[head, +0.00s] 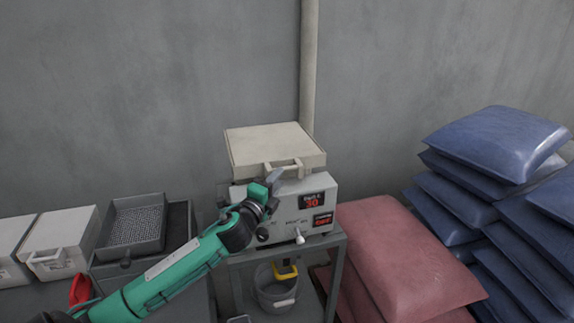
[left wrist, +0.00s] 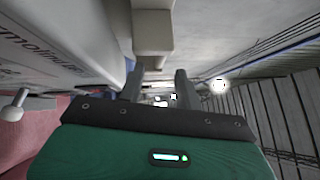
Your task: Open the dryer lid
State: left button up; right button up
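The dryer (head: 318,188) is a light grey box with red displays and knobs on its front. Its cream lid (head: 270,145) lies on top and looks down. A bar handle (head: 283,167) sits on the lid's front edge. My left gripper (head: 273,179) is at the left part of this handle, in front of the lid. In the left wrist view its two fingers (left wrist: 157,85) stand apart with nothing clearly between them. A pale block, likely part of the handle (left wrist: 152,35), is just above the fingertips; contact cannot be told. My right gripper is not in view.
The dryer stands on a grey metal cart (head: 335,262) with a bucket (head: 276,290) below. A mesh tray (head: 133,224) and white boxes (head: 60,243) are at left. Red sacks (head: 405,255) and blue sacks (head: 495,145) pile at right. A pipe (head: 309,70) runs up the wall behind.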

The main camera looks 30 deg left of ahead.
aim_at(287, 167)
pick_arm(q)
jog(key=shift+w+a+r+p, duration=0.15)
jog(key=shift+w+p, duration=0.3)
jog(key=shift+w, duration=1.05)
jog(key=shift+w+a+r+p, duration=0.1)
jog(key=shift+w+r+p, duration=0.25)
jog(key=shift+w, duration=1.15)
jog(key=shift+f, duration=0.1)
jog(key=shift+c, duration=0.2)
grip_shut()
